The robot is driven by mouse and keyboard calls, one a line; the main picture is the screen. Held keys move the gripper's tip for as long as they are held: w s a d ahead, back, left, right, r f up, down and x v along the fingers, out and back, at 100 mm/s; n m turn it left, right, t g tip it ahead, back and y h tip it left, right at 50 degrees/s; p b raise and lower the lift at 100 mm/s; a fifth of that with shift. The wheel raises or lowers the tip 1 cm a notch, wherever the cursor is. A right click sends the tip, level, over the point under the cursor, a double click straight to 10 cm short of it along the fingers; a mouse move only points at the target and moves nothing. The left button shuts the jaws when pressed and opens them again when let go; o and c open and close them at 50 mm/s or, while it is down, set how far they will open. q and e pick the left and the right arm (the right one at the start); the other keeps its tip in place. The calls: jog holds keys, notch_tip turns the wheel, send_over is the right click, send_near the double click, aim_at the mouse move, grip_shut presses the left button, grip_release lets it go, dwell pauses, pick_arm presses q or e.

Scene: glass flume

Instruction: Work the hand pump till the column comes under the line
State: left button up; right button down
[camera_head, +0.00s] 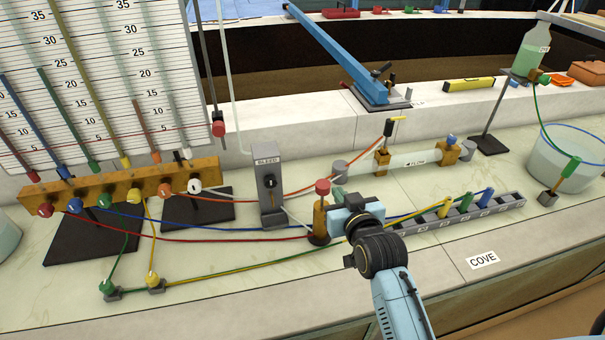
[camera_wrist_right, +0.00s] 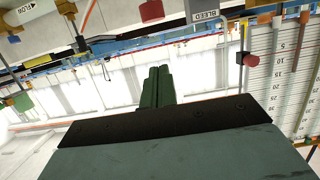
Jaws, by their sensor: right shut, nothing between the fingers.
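The hand pump (camera_head: 320,216) is a brass cylinder with a red knob (camera_head: 322,187) on a round dark base; the knob appears raised. A red knob also shows at the top of the right wrist view (camera_wrist_right: 150,10). My right gripper (camera_head: 338,221) is just right of the pump, and its fingers (camera_wrist_right: 157,80) are shut and empty. I cannot tell whether it touches the pump. Coloured columns of different heights stand on the scale board (camera_head: 110,85), above a wooden valve block (camera_head: 120,196). I cannot tell which line is meant. My left gripper is not in view.
The grey BLEED box (camera_head: 268,188) stands left of the pump, with hoses across the bench around it. Behind my right arm are the FLOW tube (camera_head: 400,162) and a numbered rack (camera_head: 510,201). A water tub (camera_head: 598,135) is at right. The front bench strip is mostly clear.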

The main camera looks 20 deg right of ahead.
jog(key=shift+s+r, duration=0.15)
jog(key=shift+r, duration=0.4)
send_over(323, 187)
jog(key=s, duration=0.1)
notch_tip(323, 187, down, 2)
jog(key=f, duration=0.1)
jog(key=shift+s+f, duration=0.15)
jog(key=shift+f, duration=0.75)
jog(key=shift+s+f, duration=0.15)
jog(key=shift+f, duration=0.75)
